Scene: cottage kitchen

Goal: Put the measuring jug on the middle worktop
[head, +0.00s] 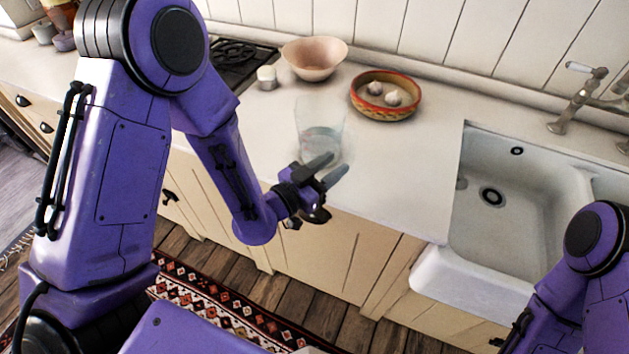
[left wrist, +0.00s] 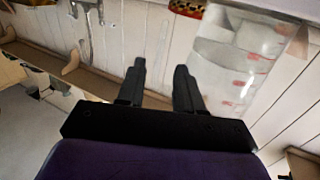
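The clear measuring jug (head: 318,122) stands upright on the pale worktop (head: 419,167) between the hob and the sink, near the front edge. My left gripper (head: 333,168) is at the jug's near side, by its base, with its fingers apart. In the left wrist view the space between the fingers (left wrist: 159,82) is empty. The jug, with red markings, shows there to the right of both fingers (left wrist: 238,62). I cannot tell whether a finger touches it. My right arm shows at the lower right of the head view, but its gripper is not seen.
The sink (head: 520,205) and tap (head: 575,100) are to the right. The hob (head: 238,62) is at the left. Worktop between dish and sink is clear.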

